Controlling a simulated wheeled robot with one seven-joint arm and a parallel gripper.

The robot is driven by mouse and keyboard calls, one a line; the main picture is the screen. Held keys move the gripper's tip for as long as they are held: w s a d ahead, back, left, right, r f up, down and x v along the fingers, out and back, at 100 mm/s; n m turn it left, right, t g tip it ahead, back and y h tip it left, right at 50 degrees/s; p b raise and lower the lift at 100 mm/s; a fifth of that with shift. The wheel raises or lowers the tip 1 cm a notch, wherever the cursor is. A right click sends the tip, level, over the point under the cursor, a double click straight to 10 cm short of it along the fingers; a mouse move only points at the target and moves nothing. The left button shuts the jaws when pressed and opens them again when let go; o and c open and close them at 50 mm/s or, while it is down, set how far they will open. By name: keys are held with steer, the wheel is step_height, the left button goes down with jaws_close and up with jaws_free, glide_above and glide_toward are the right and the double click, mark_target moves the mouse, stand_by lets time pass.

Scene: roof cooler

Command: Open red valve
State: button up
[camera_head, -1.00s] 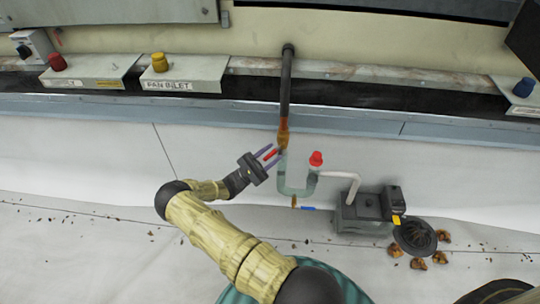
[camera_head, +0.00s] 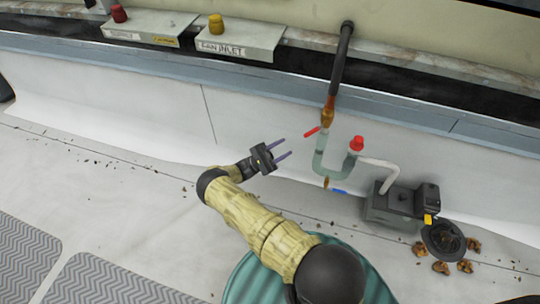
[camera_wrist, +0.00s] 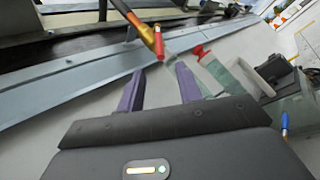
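The red valve handle (camera_head: 311,132) sticks out to the left from the brass valve body (camera_head: 328,112) at the lower end of a dark pipe. In the wrist view the handle (camera_wrist: 158,42) shows end-on beside the brass fitting (camera_wrist: 140,30), beyond my fingertips. My gripper (camera_head: 287,147) is open and empty. It is to the left of and slightly below the handle, apart from it, with its purple fingers pointing towards the pipe. The wrist view also shows the gap between my fingers (camera_wrist: 158,78).
A clear U-shaped tube (camera_head: 320,160) with a red cap (camera_head: 356,143) hangs below the valve. A blue-handled valve (camera_head: 339,191) and a grey pump (camera_head: 392,205) are close by. The floor at left is mostly clear.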

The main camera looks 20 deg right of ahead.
steer(key=v, duration=0.5)
steer(key=shift+b, duration=0.4)
steer(key=shift+r, duration=0.2)
steer(key=c, duration=0.6)
steer(key=d+r+g+y, duration=0.1)
steer(key=d+r+y, duration=0.1)
steer(key=d+r+m+g+y+p, duration=0.1)
steer(key=r+y, duration=0.1)
steer(key=s+d+r+m+y+p, duration=0.1)
steer(key=d+r+y, duration=0.1)
steer(key=shift+d+r+g, duration=0.35)
steer(key=shift+g, duration=0.05)
jaws_close()
steer(key=s+a+r+m+t+y+p, duration=0.2)
steer(key=s+a+r+t+y+p, duration=0.2)
steer(key=s+r+y, duration=0.5)
steer(key=s+a+r+m+t+y+p, duration=0.3)
steer(key=s+a+r+t+y, duration=0.5)
steer(key=r, duration=0.9)
steer(key=shift+s+a+y+p, duration=0.35)
steer(key=shift+s+a+y, duration=0.35)
steer(key=shift+a+y, duration=0.25)
